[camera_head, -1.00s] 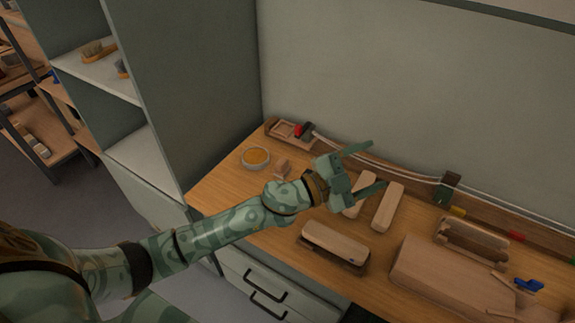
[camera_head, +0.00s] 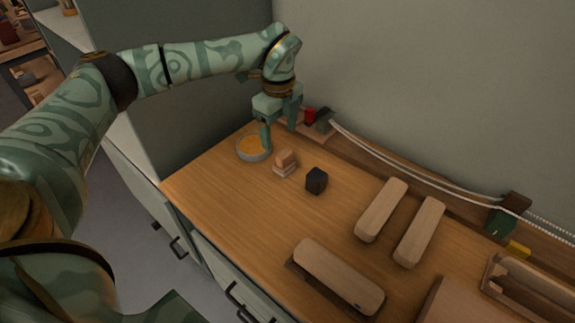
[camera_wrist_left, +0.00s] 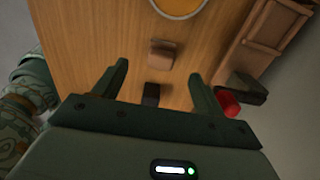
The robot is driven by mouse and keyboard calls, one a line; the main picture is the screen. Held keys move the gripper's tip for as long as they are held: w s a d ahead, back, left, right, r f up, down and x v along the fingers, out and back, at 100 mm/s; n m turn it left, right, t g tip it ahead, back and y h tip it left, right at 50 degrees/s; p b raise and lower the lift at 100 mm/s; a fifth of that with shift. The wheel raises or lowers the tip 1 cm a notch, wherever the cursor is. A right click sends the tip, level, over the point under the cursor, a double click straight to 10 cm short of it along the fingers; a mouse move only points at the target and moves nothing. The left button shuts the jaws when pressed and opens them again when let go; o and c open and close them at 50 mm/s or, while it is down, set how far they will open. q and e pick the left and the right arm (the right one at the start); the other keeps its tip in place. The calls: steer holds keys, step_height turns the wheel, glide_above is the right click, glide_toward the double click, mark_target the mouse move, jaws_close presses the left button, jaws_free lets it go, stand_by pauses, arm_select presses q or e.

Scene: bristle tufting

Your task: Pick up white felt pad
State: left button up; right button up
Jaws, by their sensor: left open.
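No thing shows plainly as a white felt pad. A small pinkish-tan block (camera_head: 286,157) stands on the bench with a paler flat layer (camera_head: 286,171) under it; I cannot tell if that layer is felt. The block also shows in the left wrist view (camera_wrist_left: 161,54), ahead of the fingers. My left gripper (camera_head: 279,130) is open and empty, pointing down above the bench, beside the round dish and behind the block. Its two fingers show apart in the left wrist view (camera_wrist_left: 158,75). My right gripper is not in view.
A round dish (camera_head: 241,153) with amber contents is close to the left gripper. A black block (camera_head: 316,181) stands right of the tan block. A red item (camera_head: 310,116) is by the wall. Long wooden blocks (camera_head: 381,210) lie to the right. The front-left bench is clear.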

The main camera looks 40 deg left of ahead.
mark_target(284, 153)
arm_select(q)
step_height(284, 153, down, 4)
steer(key=shift+w+f+b, duration=0.1)
steer(key=shift+b, duration=0.4)
steer(key=f+b, duration=0.1)
steer(key=f, duration=0.1)
steer(key=d+f+b, duration=0.1)
steer(key=f+b, duration=0.1)
steer(key=f, duration=0.1)
steer(key=shift+w+f, duration=0.1)
steer(key=shift+f, duration=0.1)
steer(key=shift+r, duration=0.2)
steer(key=c, duration=1.1)
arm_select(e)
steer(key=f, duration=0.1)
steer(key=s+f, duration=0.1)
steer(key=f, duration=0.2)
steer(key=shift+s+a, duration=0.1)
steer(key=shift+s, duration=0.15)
